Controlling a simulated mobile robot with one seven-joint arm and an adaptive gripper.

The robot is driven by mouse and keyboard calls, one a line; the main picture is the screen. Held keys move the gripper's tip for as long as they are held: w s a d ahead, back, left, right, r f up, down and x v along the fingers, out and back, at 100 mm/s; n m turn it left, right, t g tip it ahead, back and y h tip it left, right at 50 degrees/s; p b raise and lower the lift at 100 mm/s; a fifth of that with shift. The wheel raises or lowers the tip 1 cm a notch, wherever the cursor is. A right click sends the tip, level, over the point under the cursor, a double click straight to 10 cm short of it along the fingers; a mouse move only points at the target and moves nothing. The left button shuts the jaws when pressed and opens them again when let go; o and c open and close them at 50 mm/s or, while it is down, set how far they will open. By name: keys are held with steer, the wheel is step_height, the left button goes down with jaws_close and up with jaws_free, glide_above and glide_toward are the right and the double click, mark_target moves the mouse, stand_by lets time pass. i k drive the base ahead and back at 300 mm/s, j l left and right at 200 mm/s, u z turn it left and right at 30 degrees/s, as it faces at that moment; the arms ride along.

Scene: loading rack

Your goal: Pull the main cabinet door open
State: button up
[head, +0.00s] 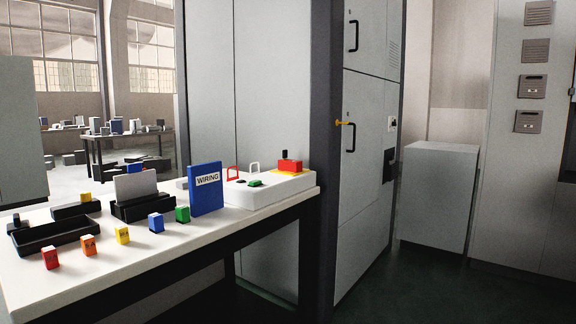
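A tall grey cabinet (372,75) stands right of centre, behind a dark upright post. It has an upper door (372,40) with a black bar handle (353,36) and a larger door (358,190) below with its own black bar handle (350,138). I cannot tell for certain which is the main door. Both look closed. A small yellow piece (344,123) sticks out near the top of the lower handle. A dark fitting (390,165) sits on the cabinet's right part. My gripper is not in view.
A white-topped table (190,245) stands left of the cabinet, bearing coloured blocks, black trays, a blue WIRING binder (206,188) and a white control box (300,184). A low grey box (438,195) stands right of the cabinet. Dark floor (425,290) in front is clear.

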mark_target(362, 95)
steer(key=i+l+z, duration=0.25)
steer(key=i, duration=0.5)
steer(key=i+l+z, duration=0.15)
steer(key=i+z, duration=0.15)
steer(key=i, duration=0.45)
steer(key=i+z, duration=0.25)
steer(key=i, duration=0.5)
steer(key=i+j+z, duration=0.3)
steer(key=i, duration=0.45)
